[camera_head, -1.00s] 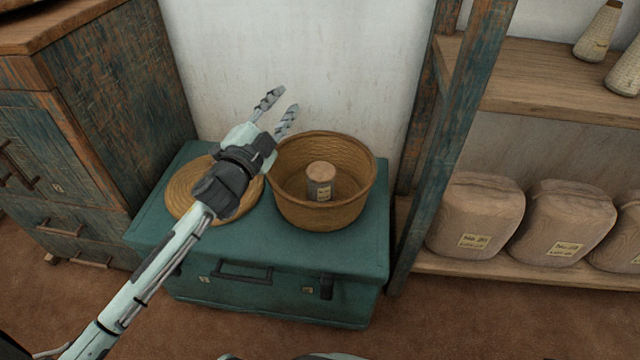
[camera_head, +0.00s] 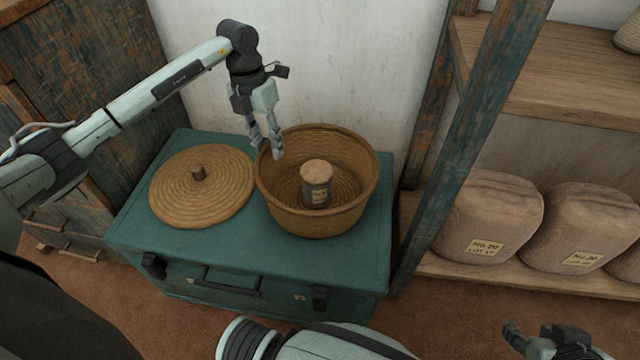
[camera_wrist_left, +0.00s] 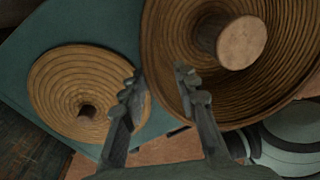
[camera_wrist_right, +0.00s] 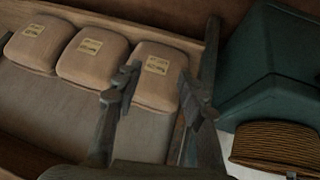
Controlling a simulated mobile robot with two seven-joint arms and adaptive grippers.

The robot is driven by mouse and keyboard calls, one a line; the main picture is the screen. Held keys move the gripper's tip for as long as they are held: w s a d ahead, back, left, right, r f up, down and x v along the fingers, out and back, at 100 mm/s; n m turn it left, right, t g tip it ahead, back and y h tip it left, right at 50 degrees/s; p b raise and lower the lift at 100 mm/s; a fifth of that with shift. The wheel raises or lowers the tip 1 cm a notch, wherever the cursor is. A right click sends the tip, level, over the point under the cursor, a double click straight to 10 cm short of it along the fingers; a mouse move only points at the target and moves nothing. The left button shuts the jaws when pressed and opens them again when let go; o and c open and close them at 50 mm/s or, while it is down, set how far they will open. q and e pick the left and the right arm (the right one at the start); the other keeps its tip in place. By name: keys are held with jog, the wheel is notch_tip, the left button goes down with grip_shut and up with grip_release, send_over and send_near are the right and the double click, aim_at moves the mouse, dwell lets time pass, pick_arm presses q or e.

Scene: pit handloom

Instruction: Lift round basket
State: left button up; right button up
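The round basket (camera_head: 318,222) is woven and open-topped and stands upright on a teal chest. It also shows in the left wrist view (camera_wrist_left: 180,60), with its near wall between or just past the finger line. A labelled cylinder (camera_head: 316,186) with a pale top stands inside it. My left gripper (camera_head: 267,152) points down at the basket's left rim; its two fingers are apart, with nothing clearly between them. Whether it touches the rim I cannot tell. My right gripper (camera_head: 535,335) is low at the bottom right, away from the basket; its fingers are apart and empty in the right wrist view (camera_wrist_right: 160,85).
A round woven lid (camera_head: 205,205) with a knob lies flat left of the basket on the teal chest (camera_head: 225,262). A wooden shelf post (camera_head: 465,150) rises right of the chest. Tan sacks (camera_head: 487,215) sit on the lower shelf. A wall stands close behind.

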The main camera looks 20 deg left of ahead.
aim_at(274, 172)
pick_arm(q)
jog(key=f, duration=0.6)
jog(key=shift+d, duration=0.2)
grip_shut()
jog(key=shift+r, duration=0.1)
